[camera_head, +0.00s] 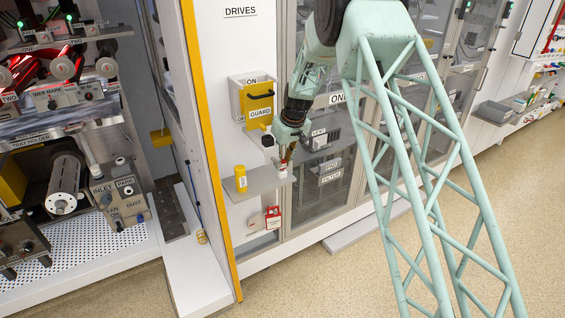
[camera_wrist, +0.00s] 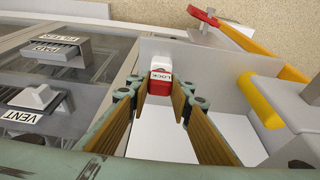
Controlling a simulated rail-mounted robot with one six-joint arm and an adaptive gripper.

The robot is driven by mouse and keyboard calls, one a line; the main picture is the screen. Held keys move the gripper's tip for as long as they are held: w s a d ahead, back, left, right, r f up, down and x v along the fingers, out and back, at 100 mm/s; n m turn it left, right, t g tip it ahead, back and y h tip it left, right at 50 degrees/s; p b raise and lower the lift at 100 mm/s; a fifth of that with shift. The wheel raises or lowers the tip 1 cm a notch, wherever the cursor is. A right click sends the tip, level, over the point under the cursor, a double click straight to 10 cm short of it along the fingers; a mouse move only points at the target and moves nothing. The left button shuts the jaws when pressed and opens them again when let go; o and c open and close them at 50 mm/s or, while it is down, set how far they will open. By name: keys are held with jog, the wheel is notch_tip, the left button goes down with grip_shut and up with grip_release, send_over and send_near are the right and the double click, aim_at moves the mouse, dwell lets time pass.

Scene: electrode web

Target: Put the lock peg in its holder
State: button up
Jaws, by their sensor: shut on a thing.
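A small red and white block with a dark label, which looks like the lock peg, is between my fingertips in the wrist view (camera_wrist: 161,81). It also shows under my gripper in the head view (camera_head: 283,171). My gripper (camera_head: 287,155) is shut on it; its two fingers reach in from either side in the wrist view (camera_wrist: 160,98). The block is at the right end of a grey shelf (camera_head: 261,187); I cannot tell if it touches the shelf. I cannot tell for sure which thing is its holder.
A yellow cylinder (camera_head: 241,179) stands on the shelf's left end. A yellow guard box (camera_head: 257,103) is on the wall above. Red and white fittings (camera_head: 272,217) are below the shelf. Glazed cabinet doors with labelled parts, such as VENT (camera_wrist: 32,97), are beside my gripper.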

jog(key=shift+f, duration=0.35)
jog(key=o, duration=1.2)
jog(key=shift+r, duration=0.15)
jog(key=shift+v, duration=5.85)
